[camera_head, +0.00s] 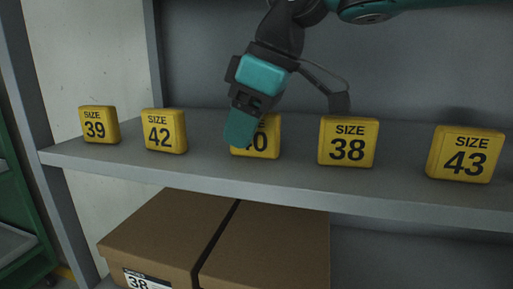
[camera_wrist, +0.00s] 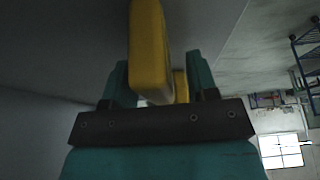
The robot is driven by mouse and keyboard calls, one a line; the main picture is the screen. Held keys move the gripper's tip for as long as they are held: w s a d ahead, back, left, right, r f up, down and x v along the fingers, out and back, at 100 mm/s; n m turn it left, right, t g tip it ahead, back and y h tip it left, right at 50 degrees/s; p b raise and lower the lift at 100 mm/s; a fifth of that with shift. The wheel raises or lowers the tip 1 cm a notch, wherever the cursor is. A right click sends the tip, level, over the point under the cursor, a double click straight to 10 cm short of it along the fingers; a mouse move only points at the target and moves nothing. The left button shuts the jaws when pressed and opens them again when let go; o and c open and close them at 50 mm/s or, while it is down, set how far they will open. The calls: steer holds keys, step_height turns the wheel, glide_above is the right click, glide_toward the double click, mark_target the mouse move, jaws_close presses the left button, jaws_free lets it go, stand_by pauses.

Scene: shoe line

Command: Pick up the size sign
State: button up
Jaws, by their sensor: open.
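Several yellow size signs stand in a row on a grey shelf: 39 (camera_head: 99,125), 42 (camera_head: 164,131), one ending in 0 (camera_head: 268,139), 38 (camera_head: 348,142) and 43 (camera_head: 465,154). My gripper (camera_head: 240,128) is in front of the sign ending in 0 and hides its left part, including its first digit. In the wrist view, the open teal fingers stand on either side of a yellow sign (camera_wrist: 150,45). A second yellow piece (camera_wrist: 181,87) shows beyond it, close to the right finger. I cannot tell whether the fingers touch a sign.
The grey shelf (camera_head: 210,172) has a front edge below the signs and a back panel behind them. Brown boxes (camera_head: 270,250) stand on the level below, one labelled 38. A grey upright (camera_head: 40,120) bounds the shelf at left. Gaps separate neighbouring signs.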

jaws_close()
steer(key=shift+r, duration=0.1)
